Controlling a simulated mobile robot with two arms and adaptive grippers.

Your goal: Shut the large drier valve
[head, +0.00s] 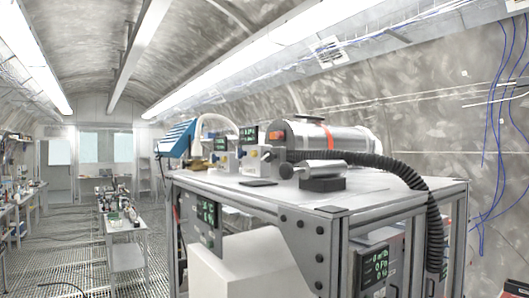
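A large metal cylinder with a red band (328,138) lies on its side on top of the metal-framed bench. In front of it a smaller grey cylinder with a black round end (318,170) rests on a black block (322,184). Small white units with dark displays and knobs (250,158) stand to the left of the big cylinder. Neither of my grippers is in view.
A cluttered table (122,222) stands farther left on open grated floor (60,262).

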